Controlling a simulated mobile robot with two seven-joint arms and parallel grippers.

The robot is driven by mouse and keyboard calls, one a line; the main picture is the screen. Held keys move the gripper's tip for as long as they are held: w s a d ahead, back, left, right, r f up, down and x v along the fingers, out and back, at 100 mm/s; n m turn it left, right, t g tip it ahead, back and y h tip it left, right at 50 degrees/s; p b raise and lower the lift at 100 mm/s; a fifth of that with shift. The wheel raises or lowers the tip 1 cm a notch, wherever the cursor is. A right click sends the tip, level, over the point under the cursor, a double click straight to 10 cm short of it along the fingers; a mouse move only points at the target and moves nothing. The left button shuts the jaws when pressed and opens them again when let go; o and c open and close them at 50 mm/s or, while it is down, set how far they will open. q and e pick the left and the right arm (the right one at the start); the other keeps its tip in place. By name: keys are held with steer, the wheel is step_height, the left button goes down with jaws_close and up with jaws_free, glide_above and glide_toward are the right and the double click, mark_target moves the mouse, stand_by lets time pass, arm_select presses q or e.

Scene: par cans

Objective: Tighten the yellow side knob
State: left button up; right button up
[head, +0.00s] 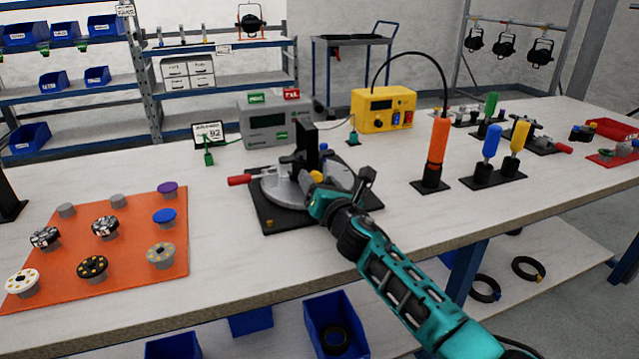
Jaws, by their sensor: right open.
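The yellow side knob (317,176) shows as a small patch on the near side of a round grey fixture (285,188). The fixture stands on a black base plate (283,221) in the middle of the bench. It has a black upright block (305,148), a blue knob (324,148) and a red handle (239,180) at its left. My right gripper (319,192) reaches in from the lower right, right at the yellow knob, and is open. Its wrist hides the fixture's near right part. I cannot tell whether the fingers touch the knob. My left gripper is not in view.
An orange mat (130,262) with several round pucks lies on the left of the bench. A grey meter (272,121) and a yellow power unit (384,109) stand behind the fixture. An orange-handled tool (438,150) and several screwdrivers (490,143) stand at the right.

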steer(key=shift+n, duration=0.8)
steer(key=n, duration=0.4)
steer(key=shift+n, duration=0.3)
steer(key=shift+s+n, duration=0.1)
steer(key=shift+n, duration=0.4)
steer(key=p+v, duration=0.4)
steer(key=v, duration=0.7)
steer(key=shift+s+d, duration=0.1)
steer(key=shift+s, duration=0.15)
steer(key=shift+s+d, duration=0.15)
steer(key=shift+s, duration=0.4)
